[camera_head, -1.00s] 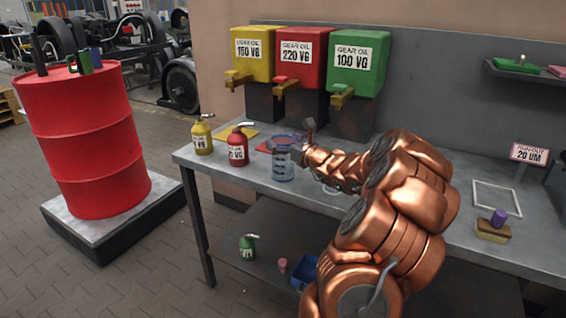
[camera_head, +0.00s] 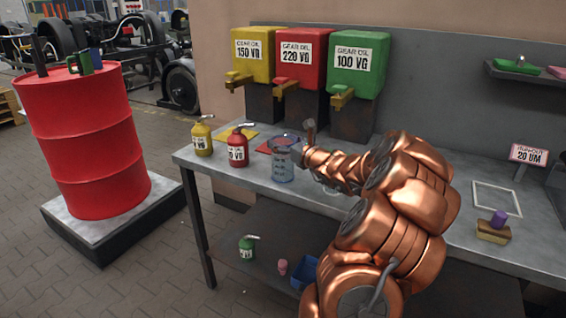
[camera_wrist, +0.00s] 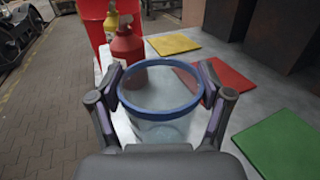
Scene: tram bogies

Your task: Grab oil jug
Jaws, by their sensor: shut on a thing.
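The oil jug is a clear, bluish jug (camera_head: 283,172) with a blue rim, upright at the front left of the workbench (camera_head: 262,182). In the wrist view the jug (camera_wrist: 160,128) is between the two dark fingers of my gripper (camera_wrist: 161,84). One finger lies on each side, just below the rim, and the gripper is shut on it. The jug looks empty. In the head view my gripper (camera_head: 290,150) is small and partly hidden by the jug and my copper arm. I cannot tell whether the jug's base touches the bench.
A red can (camera_head: 237,150) and a yellow can (camera_head: 202,138) stand left of the jug. Yellow, red and green mats lie behind, below the yellow (camera_head: 253,62), red (camera_head: 301,65) and green (camera_head: 357,68) oil tanks. A red drum (camera_head: 85,140) stands left of the bench.

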